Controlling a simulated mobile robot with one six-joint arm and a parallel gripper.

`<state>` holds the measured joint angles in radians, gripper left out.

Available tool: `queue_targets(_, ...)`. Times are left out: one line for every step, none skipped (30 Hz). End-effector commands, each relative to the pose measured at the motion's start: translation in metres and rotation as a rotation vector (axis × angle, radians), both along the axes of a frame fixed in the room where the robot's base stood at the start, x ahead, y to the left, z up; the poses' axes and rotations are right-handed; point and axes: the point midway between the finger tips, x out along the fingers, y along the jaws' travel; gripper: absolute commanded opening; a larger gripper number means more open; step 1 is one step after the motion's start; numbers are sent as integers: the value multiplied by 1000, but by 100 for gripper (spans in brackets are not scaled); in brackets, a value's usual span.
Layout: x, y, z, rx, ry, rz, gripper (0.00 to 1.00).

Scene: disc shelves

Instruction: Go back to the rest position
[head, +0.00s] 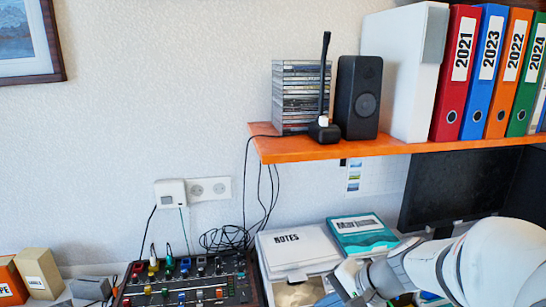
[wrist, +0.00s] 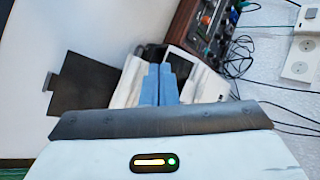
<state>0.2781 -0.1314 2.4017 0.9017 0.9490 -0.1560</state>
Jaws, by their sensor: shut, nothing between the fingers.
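My gripper (wrist: 160,84) shows in the wrist view as two blue-grey fingers pressed together, with nothing between them. Beyond the fingertips is a pale box-like thing with a dark opening, partly hidden by the fingers. In the head view my white arm comes in from the lower right, in front of the desk. The fingertips cannot be made out clearly there.
An orange shelf (head: 300,149) carries a disc stack (head: 298,95), a black speaker (head: 358,97) and several binders. Below are a mixer (head: 190,285), a NOTES box (head: 290,248), a teal box (head: 362,235) and a dark monitor (head: 455,190). Loose cables hang by the wall sockets (head: 209,189).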

Motion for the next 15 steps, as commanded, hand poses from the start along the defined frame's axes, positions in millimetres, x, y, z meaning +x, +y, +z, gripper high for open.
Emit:
queue_targets(-16,4,6,-74,-6,75,0)
queue_targets(-24,5,7,-119,-8,117,0)
queue_targets(-35,4,8,-181,-12,170,0)
queue_targets(-42,3,9,-227,-15,210,0)
queue_targets(-50,2,11,-274,-20,249,0)
queue_targets(-59,-1,13,-337,-28,299,0)
queue_targets(-65,-4,14,-384,-35,335,0)
queue_targets(-70,-7,16,-430,-42,368,0)
queue_targets(-77,-11,19,-490,-53,410,0)
queue_targets(-81,-15,21,-532,-61,437,0)
queue_targets(-84,-18,23,-571,-70,464,0)
queue_targets(-88,-22,25,-619,-81,493,0)
queue_targets(-90,-25,27,-651,-89,513,0)
queue_targets(-92,-28,29,-681,-96,529,0)
queue_targets(-94,-31,31,-714,-104,550,0)
